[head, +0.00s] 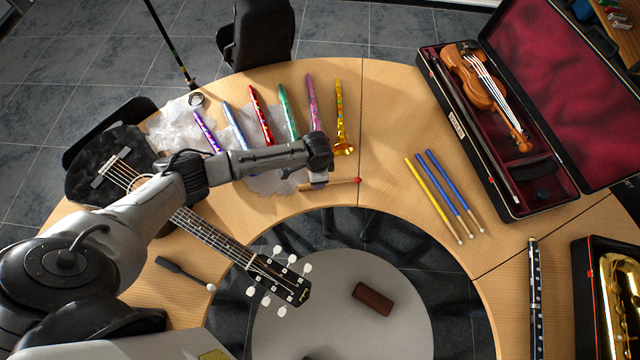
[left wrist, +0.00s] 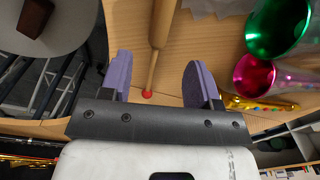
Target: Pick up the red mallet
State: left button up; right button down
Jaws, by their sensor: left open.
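The red mallet (head: 345,182), a pale wooden stick with a small red tip, lies on the curved wooden table below the row of coloured horns. In the head view, my left gripper (head: 319,180) is over it and hides part of its length. In the left wrist view, the mallet (left wrist: 157,50) runs down between the two purple fingers of my open left gripper (left wrist: 160,85). Its red end lies between the fingertips, with space on both sides. I cannot tell the exact height of the fingers above the table. My right gripper is not in view.
Several horns, including a red one (head: 262,115) and a yellow one (head: 341,125), lie behind the gripper. A guitar (head: 215,235) lies left, under my arm. Yellow and blue mallets (head: 445,192) and a violin case (head: 510,205) are right. The table's inner edge is close in front.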

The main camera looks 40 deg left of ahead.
aim_at(330, 184)
pick_arm(q)
jog(key=shift+d+f+b, duration=0.1)
jog(key=shift+f+b, duration=0.4)
jog(key=shift+f, duration=2.8)
jog(key=c, duration=1)
